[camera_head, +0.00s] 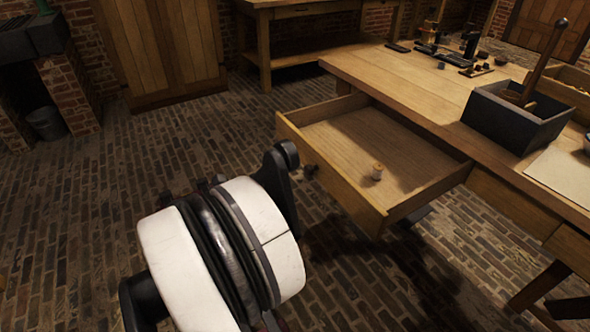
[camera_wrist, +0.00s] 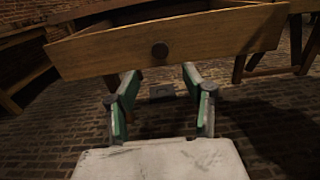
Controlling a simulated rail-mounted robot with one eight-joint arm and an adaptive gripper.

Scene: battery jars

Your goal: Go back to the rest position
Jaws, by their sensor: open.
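My gripper (camera_wrist: 160,82) shows in the wrist view with its two green-and-grey fingers spread apart and nothing between them. In the head view the drawer (camera_head: 290,135) is pulled out of the workbench (camera_head: 400,75). My white arm hides part of the floor in the head view, and the gripper's fingers are not clearly visible there.
A dark box (camera_head: 515,118) with a wooden-handled tool stands on the bench, beside a pale sheet (camera_head: 563,172). Small dark items lie at the bench's far end. A bucket (camera_head: 46,123) stands at the far left. The brick floor (camera_head: 80,220) left of the drawer is clear.

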